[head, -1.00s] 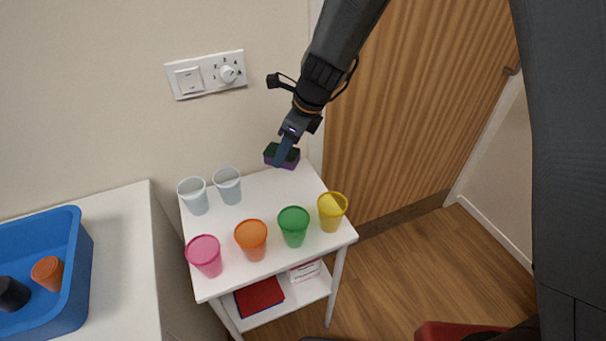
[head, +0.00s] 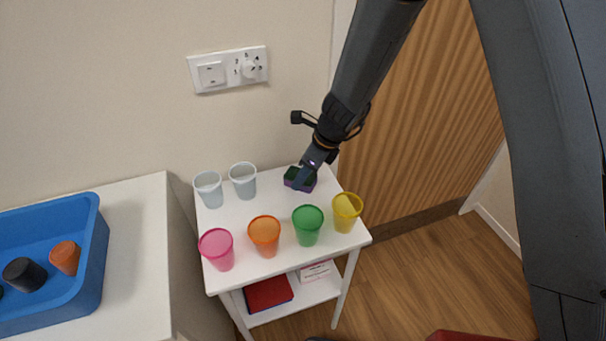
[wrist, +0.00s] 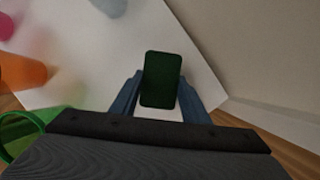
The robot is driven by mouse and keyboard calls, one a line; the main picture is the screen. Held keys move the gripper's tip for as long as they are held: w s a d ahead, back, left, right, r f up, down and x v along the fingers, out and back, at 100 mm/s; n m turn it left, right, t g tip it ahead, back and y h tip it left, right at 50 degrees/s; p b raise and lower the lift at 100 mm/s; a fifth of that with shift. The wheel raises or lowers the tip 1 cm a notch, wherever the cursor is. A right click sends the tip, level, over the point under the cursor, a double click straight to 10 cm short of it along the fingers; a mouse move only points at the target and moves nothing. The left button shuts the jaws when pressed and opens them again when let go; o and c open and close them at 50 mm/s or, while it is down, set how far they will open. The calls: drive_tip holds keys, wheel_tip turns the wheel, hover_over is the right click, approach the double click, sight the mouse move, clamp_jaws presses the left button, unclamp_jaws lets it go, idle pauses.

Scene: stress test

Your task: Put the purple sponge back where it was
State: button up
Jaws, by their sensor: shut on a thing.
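The purple sponge (head: 291,184) has a dark green top and a purple lower part. It is at the back right of the small white table (head: 262,204), in the head view. My gripper (head: 302,180) is shut on it from above. In the wrist view the sponge's dark green face (wrist: 162,80) sits between the two blue fingers of my gripper (wrist: 160,95). I cannot tell whether the sponge touches the tabletop or is just above it.
Two clear cups (head: 208,188) stand at the table's back left. Pink (head: 217,249), orange (head: 264,235), green (head: 307,225) and yellow (head: 346,212) cups line the front. A blue bin (head: 90,285) stands on a counter at left. The wall is close behind.

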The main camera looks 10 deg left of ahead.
drive_tip(key=shift+f, duration=0.15)
drive_tip(key=o, duration=0.9)
drive_tip(key=shift+d+r, duration=0.1)
drive_tip(key=shift+r, duration=0.4)
drive_tip(key=v, duration=1.1)
drive_tip(key=shift+d+r, duration=0.15)
drive_tip(key=s+d+n+h, duration=0.1)
drive_tip(key=s+d+n, duration=0.4)
drive_tip(key=d, duration=0.4)
drive_tip(key=s+d+r+n+h, duration=0.1)
drive_tip(key=s+d+n, duration=0.4)
drive_tip(key=d+n, duration=0.3)
drive_tip(key=s+d+r+n+h, duration=0.1)
drive_tip(key=s+d+n, duration=0.4)
drive_tip(key=d, duration=0.5)
drive_tip(key=shift+s+d+r+n+h, duration=0.1)
drive_tip(key=shift+n+h, duration=0.2)
drive_tip(key=shift+n, duration=0.3)
drive_tip(key=shift+s+d+r+n+h, duration=0.15)
drive_tip(key=shift+n+h, duration=0.15)
drive_tip(key=shift+n, duration=0.3)
drive_tip(key=shift+w+f, duration=0.1)
